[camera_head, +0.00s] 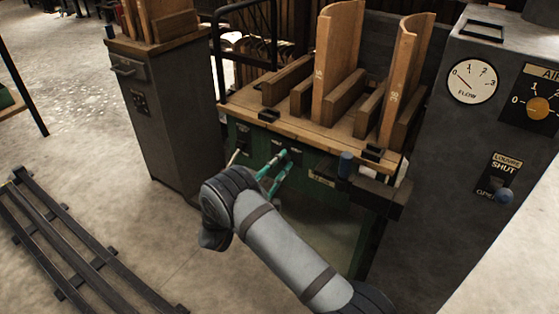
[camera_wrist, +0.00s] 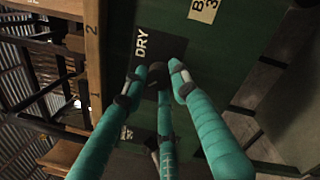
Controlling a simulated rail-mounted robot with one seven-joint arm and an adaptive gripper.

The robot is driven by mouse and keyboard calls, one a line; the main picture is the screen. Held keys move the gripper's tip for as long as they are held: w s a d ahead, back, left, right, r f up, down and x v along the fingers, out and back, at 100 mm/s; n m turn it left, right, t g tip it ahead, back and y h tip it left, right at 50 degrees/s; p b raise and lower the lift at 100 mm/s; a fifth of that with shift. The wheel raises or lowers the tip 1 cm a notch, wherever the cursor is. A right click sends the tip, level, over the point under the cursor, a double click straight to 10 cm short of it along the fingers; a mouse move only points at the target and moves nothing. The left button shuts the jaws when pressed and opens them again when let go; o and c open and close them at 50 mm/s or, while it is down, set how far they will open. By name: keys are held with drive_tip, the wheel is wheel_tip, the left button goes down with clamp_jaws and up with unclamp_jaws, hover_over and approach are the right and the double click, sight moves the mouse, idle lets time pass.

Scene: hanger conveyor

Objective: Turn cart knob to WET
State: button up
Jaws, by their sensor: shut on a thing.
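The green cart (camera_head: 232,132) with a wooden top stands in front of me in the head view. In the wrist view its green panel (camera_wrist: 196,42) carries a black plate with a DRY label (camera_wrist: 142,42). A small, partly covered second label (camera_wrist: 126,133) is too small to read. The dark cart knob (camera_wrist: 158,70) is mostly hidden between my teal fingers. My gripper (camera_head: 286,154) is at the cart's front face, and it also shows in the wrist view (camera_wrist: 158,78), shut around the knob. Which way the knob points cannot be told.
A grey control cabinet (camera_head: 440,150) with a flow dial and louvre lever stands at right. A grey cabinet (camera_head: 165,110) stands left of the cart. Rails (camera_head: 70,245) lie on the floor at left.

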drive_tip(key=shift+a+f+n, duration=0.1)
drive_tip(key=shift+a+n, duration=0.1)
drive_tip(key=shift+n, duration=0.1)
drive_tip(key=o, duration=0.9)
drive_tip(key=shift+c, duration=0.2)
drive_tip(key=o, duration=0.3)
drive_tip(key=shift+d, duration=0.1)
drive_tip(key=v, duration=1.2)
